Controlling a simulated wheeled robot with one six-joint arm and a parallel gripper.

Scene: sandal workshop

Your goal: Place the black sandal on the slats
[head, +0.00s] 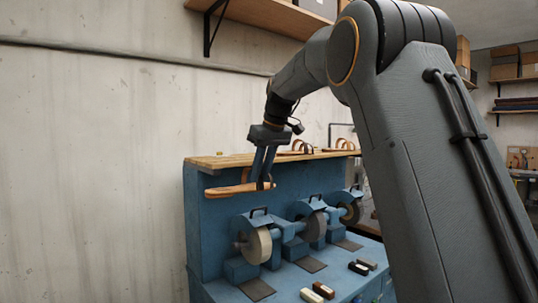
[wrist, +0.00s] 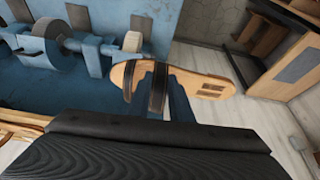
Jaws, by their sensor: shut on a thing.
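The black sandal has a tan sole and black straps. In the head view the sandal (head: 228,190) hangs level in front of the blue machine's upper panel, just below its wooden top. In the wrist view the sandal (wrist: 206,86) lies across the fingers, its black strap (wrist: 158,88) between them. My gripper (head: 262,182) is shut on it; the gripper also shows in the wrist view (wrist: 157,92). I cannot make out the slats for sure; a wooden rack-like piece (wrist: 262,38) stands at the upper right of the wrist view.
The blue machine (head: 215,225) carries several grinding wheels (head: 258,246). Brown-strapped sandals (head: 300,147) stand on its wooden top (head: 222,160). Small blocks (head: 323,290) lie on its lower ledge. A wall shelf (head: 262,14) is above. Bare floor (wrist: 215,120) shows beneath the sandal.

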